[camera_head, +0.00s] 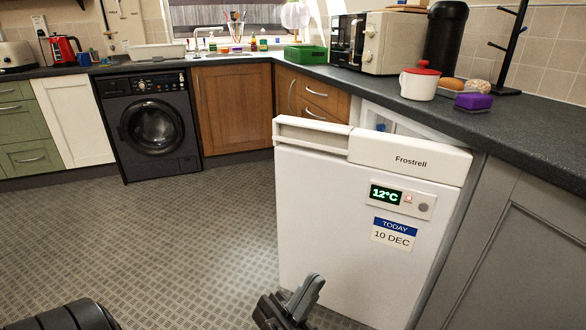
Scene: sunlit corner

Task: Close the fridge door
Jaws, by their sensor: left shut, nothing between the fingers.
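The white fridge door (340,220), marked Frostrell, stands ajar under the right-hand counter. Its left side juts out into the room and its right edge is near the cabinet. Part of the pale fridge interior (378,122) shows above and behind the door's top edge. The door has a handle recess at its top left, a 12°C display and a date label. My left gripper (308,290) is shut and empty at the bottom of the view, in front of the door's lower part. I cannot tell whether it touches the door. My right gripper is not in view.
The patterned floor (200,230) is clear left of the door. A dark washing machine (150,125) and wooden cabinets (232,108) stand behind. The dark counter (540,135) above the fridge holds a white pot (419,84), a purple sponge (473,102) and a microwave (385,42).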

